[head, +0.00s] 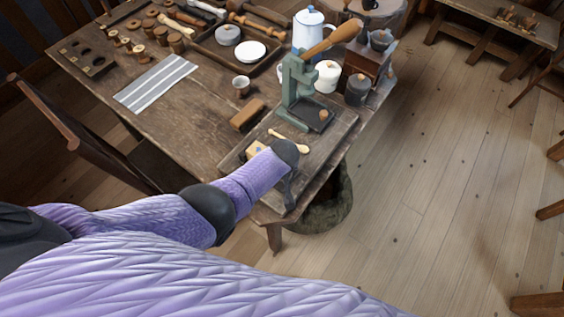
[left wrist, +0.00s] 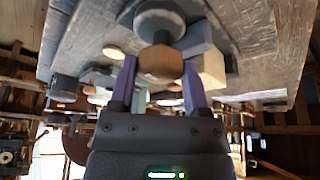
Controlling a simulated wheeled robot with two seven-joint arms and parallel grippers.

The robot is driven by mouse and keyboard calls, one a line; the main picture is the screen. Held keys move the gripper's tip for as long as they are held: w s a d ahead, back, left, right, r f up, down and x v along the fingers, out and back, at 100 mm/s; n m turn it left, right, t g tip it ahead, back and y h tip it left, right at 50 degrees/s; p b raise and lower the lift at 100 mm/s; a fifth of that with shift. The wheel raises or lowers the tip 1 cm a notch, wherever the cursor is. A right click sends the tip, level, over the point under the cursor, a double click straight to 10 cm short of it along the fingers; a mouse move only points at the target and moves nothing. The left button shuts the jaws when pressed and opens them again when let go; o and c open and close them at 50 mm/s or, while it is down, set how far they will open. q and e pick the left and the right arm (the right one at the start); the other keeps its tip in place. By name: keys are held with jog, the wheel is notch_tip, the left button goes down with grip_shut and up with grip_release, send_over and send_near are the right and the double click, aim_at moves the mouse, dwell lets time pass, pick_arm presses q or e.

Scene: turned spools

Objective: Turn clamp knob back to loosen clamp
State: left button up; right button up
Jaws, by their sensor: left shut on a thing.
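The clamp knob (left wrist: 161,64) is a faceted wooden knob in the left wrist view, below a round dark grey disc (left wrist: 158,20). My left gripper (left wrist: 160,80) is shut on this knob, with a lavender finger on each side. In the head view my left arm reaches over the front corner of the worktable, and its wrist hides the fingers and knob. A dark grey metal strip (head: 289,192), seemingly part of the clamp, hangs at the table edge below the wrist. My right gripper is not in view.
A green lever press (head: 293,82) stands on the board (head: 335,128) just beyond my wrist. A pale wood block (head: 255,149) and a small wooden piece (head: 288,140) lie close by. A brown block (head: 247,114) and a white canister (head: 327,76) stand farther back.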

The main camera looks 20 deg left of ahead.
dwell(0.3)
pick_arm(q)
jog(key=o, duration=1.3)
jog(key=p+v, duration=0.7)
jog(key=v, duration=0.3)
jog(key=shift+p, duration=0.4)
